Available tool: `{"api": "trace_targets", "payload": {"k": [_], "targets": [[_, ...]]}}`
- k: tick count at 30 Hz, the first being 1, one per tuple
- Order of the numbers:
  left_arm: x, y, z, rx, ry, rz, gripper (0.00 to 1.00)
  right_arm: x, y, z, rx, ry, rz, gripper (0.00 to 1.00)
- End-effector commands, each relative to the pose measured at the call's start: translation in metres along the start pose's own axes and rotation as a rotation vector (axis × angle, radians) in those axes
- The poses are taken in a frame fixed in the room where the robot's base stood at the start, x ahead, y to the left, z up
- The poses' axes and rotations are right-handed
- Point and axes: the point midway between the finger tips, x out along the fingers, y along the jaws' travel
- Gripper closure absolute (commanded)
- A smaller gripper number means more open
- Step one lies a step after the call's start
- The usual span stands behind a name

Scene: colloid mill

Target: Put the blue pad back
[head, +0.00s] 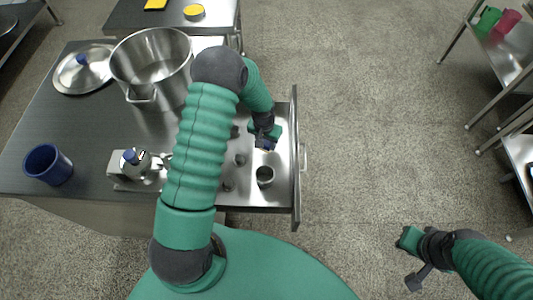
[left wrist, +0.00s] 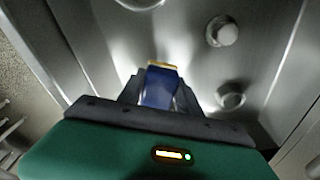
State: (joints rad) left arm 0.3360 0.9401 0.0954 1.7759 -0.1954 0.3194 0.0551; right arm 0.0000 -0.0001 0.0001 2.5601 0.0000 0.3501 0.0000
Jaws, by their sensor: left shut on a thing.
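My left gripper (head: 265,143) reaches down over the open steel drawer (head: 284,195). It is shut on the blue pad (left wrist: 160,88), which has a tan edge at its far end. In the left wrist view the pad sits between the dark fingers, with the drawer's metal floor beyond it. In the head view only a small dark blue part of it shows. I cannot tell whether the pad touches the drawer floor.
The drawer holds a small metal cup (head: 265,176) and several small round metal pieces. On the table stand a large steel pot (head: 150,62), a lid (head: 84,72), a blue cup (head: 47,165) and a metal device (head: 137,168).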

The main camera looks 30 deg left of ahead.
Motion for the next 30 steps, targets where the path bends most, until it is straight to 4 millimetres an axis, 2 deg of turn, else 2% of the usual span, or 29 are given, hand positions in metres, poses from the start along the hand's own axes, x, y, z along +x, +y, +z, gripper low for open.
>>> {"api": "trace_targets", "payload": {"k": [8, 17, 18, 23, 30], "targets": [[0.045, 0.0, 0.005, 0.0, 0.001, 0.0, 0.97, 0.02, 0.0, 0.005, 0.0, 0.0, 0.0, 0.81], [0.046, 0.0, 0.005, 0.0, 0.002, 0.0, 1.0, 0.019, 0.0, 0.004, 0.0, 0.0, 0.0, 0.81], [0.046, 0.0, 0.005, -0.001, 0.002, -0.001, 0.57, 0.019, 0.0, 0.004, 0.0, 0.0, 0.0, 0.81], [0.046, 0.0, 0.005, -0.001, 0.002, 0.0, 0.38, 0.019, 0.0, 0.004, 0.0, 0.0, 0.0, 0.81], [0.046, 0.0, 0.005, -0.001, 0.002, 0.0, 0.38, 0.019, 0.0, 0.004, 0.0, 0.0, 0.0, 0.81]]}}
